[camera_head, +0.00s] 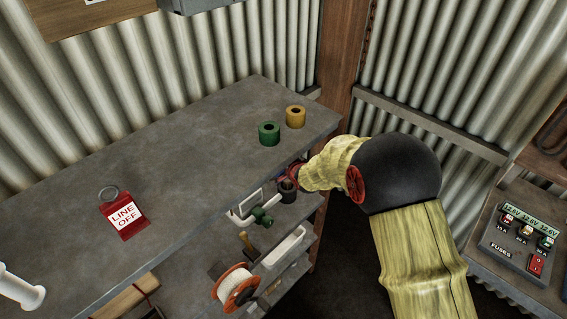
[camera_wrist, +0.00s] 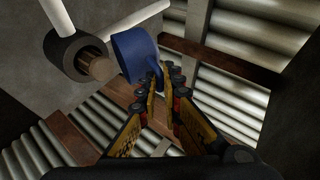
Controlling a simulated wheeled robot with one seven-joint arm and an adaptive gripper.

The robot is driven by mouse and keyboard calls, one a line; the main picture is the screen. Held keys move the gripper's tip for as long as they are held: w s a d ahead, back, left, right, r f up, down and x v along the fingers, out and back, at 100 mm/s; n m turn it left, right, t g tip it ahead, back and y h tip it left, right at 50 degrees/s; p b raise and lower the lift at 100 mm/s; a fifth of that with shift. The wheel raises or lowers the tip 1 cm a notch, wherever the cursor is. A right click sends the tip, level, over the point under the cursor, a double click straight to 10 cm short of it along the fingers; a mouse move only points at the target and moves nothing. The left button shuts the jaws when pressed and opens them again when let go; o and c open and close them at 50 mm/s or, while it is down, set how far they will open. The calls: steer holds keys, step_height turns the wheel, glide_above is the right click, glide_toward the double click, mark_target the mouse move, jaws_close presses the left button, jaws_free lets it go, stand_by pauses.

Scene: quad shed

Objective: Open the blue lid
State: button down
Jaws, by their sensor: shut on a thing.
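The blue lid (camera_wrist: 136,52) shows in the wrist view as a rounded blue piece at the fingertips. My gripper (camera_wrist: 163,88) is shut on its near edge. Left of the lid is a dark round collar (camera_wrist: 62,56) with a brownish core (camera_wrist: 98,66) facing the lid. I cannot tell whether the lid still touches that core. In the head view my gripper (camera_head: 292,176) is at the bench's right edge, above a dark round fitting (camera_head: 287,191). My arm hides most of the fingers there, and I cannot make out the lid.
Green (camera_head: 269,133) and yellow (camera_head: 295,116) rolls and a red tag (camera_head: 124,216) lie on the grey bench (camera_head: 190,150). A fuse box (camera_head: 520,245) stands at right.

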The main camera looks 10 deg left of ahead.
steer(key=shift+w+a+r, duration=0.1)
steer(key=shift+w+r, duration=0.1)
steer(key=shift+r, duration=0.2)
steer(key=c, duration=2.2)
jaws_free()
steer(key=shift+s, duration=0.15)
steer(key=shift+o, duration=1.1)
steer(key=shift+f, duration=0.15)
steer(key=shift+s, duration=0.1)
steer(key=v, duration=1.2)
steer(key=shift+c, duration=0.5)
